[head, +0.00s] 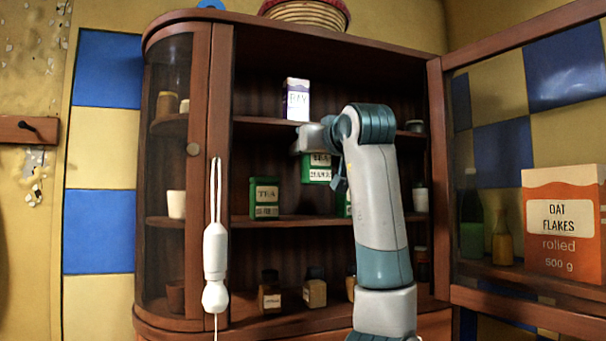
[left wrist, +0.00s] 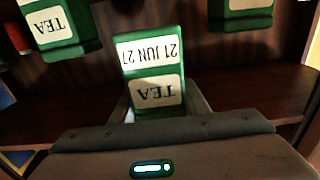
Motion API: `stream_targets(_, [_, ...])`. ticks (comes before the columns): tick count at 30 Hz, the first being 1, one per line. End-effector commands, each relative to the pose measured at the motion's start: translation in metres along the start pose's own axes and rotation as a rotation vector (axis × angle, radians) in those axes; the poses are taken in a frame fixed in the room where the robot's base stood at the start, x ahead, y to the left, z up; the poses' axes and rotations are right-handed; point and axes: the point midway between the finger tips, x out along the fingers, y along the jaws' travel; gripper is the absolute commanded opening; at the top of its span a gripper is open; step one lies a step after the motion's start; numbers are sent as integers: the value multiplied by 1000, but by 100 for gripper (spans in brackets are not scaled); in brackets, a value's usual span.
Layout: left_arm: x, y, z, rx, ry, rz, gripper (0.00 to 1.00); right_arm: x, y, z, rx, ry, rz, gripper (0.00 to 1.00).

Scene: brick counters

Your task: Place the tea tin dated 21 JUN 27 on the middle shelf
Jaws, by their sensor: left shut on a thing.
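The tea tin dated 21 JUN 27 (left wrist: 152,52) is green with white labels. It is upside down in the left wrist view, between the fingers of my left gripper (left wrist: 155,108), which is shut on it. In the head view my left gripper (head: 314,142) holds this tin (head: 319,170) upright in the cabinet, above the level of the middle shelf (head: 300,220) and apart from it. Another green tea tin (head: 264,198) stands on that shelf to the left. A further green tin (head: 345,204) shows there, mostly hidden behind my arm. My right gripper is not in view.
A white and purple box (head: 296,99) stands on the upper shelf. Small jars (head: 270,292) stand on the cabinet floor. The open glass door (head: 440,180) is at the right, with an oat flakes box (head: 563,222) seen there.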

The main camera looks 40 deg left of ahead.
Motion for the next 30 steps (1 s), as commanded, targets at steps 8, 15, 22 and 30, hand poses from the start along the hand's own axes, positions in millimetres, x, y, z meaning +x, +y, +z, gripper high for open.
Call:
stream_targets(8, [37,1,12,1,0,0,17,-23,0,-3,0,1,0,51])
stream_targets(15, [36,0,32,0,1,1,17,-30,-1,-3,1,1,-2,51])
stream_targets(22, [36,0,34,0,1,1,17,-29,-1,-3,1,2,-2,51])
stream_targets(30, [36,0,40,1,0,1,17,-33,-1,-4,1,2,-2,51])
